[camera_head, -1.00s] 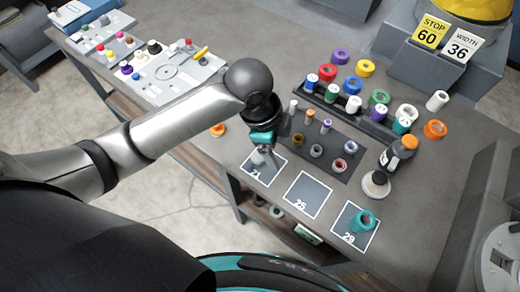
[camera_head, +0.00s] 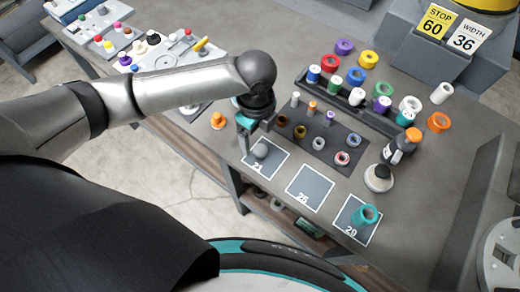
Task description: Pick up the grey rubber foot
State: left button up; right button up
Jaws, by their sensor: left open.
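A small grey rounded piece, which looks like the grey rubber foot (camera_head: 261,150), sits on the dark pad marked 21 (camera_head: 268,169). My left gripper (camera_head: 246,146) points down just to the left of this piece, near the pad's upper left corner. It is open, with nothing seen between its fingers. The fingers are small in the picture, and I cannot tell whether they touch the table or the piece. My right gripper is not in view.
Pad 25 (camera_head: 309,187) is bare. Pad 29 (camera_head: 347,215) holds a teal ring (camera_head: 366,214). A dark mat (camera_head: 318,150) with several small parts and a rack of colored caps stand behind. An orange piece (camera_head: 218,120) lies at the left.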

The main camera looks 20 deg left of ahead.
aim_at(260, 150)
pick_arm(q)
jog(key=shift+w+d+f+b, duration=0.15)
jog(key=shift+f, duration=1.45)
jog(key=shift+w+d+f+b, duration=0.1)
jog(key=shift+d+f+b, duration=0.05)
jog(key=shift+f, duration=1.4)
jog(key=shift+c, duration=0.4)
grip_shut()
